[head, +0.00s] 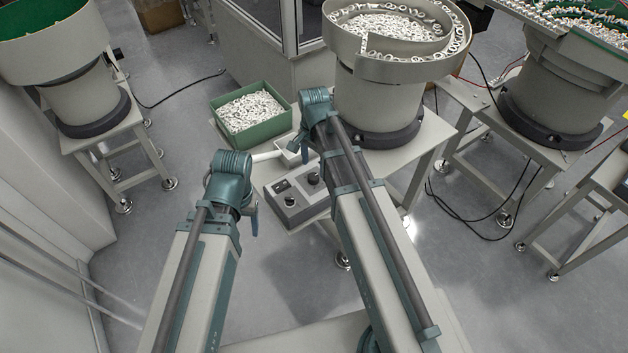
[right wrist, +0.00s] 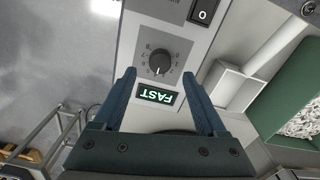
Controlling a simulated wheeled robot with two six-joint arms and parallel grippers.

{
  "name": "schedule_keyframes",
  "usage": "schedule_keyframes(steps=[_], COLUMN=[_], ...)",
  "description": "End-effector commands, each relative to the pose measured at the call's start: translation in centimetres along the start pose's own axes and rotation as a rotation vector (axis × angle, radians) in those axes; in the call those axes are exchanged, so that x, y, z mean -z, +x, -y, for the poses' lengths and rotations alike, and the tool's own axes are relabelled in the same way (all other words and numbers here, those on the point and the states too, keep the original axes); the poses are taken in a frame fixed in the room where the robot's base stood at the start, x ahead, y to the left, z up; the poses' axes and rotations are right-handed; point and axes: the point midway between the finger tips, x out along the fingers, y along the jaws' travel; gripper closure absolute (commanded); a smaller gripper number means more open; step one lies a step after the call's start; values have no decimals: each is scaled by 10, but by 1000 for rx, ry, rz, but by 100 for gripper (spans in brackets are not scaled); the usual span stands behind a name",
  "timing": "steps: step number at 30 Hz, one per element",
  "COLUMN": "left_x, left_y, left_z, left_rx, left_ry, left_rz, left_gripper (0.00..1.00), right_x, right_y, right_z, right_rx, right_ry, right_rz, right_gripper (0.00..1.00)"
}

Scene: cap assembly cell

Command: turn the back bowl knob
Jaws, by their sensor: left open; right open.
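A grey control box (head: 297,203) sits on the feeder table, below the large bowl feeder (head: 375,97). In the right wrist view, a black round knob (right wrist: 159,62) with a number scale is on the box face. Its white pointer points towards the lit FAST display (right wrist: 156,96). My right gripper (right wrist: 160,76) is open, its fingers apart on either side of the display, with the fingertips near the knob. Contact cannot be told. In the head view, my left gripper (head: 253,220) is left of the box, mostly hidden by its own wrist, and open.
A power switch (right wrist: 203,12) is near the knob. A green bin (head: 243,135) of white parts stands on the table behind the box. A white chute (right wrist: 233,85) lies beside the box.

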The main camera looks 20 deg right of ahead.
Motion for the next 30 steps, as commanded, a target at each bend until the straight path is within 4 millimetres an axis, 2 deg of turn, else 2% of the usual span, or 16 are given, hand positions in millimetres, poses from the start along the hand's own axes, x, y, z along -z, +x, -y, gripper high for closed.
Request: schedule_keyframes(steps=[1,7,12,20,30], left_x=[1,2,3,2,2], left_y=[14,38,44,43,43], left_z=[-1,-4,-4,-4,-4], left_rx=[0,0,0,0,0], left_ry=[0,0,0,0,0], left_rz=[0,0,0,0,0], left_gripper=[33,33,33,33,33], right_x=[0,0,0,0,0], right_y=[15,38,45,44,44], right_z=[0,0,0,0,0], right_rx=[0,0,0,0,0], right_ry=[0,0,0,0,0], right_rz=[0,0,0,0,0], right_gripper=[26,26,26,26,85])
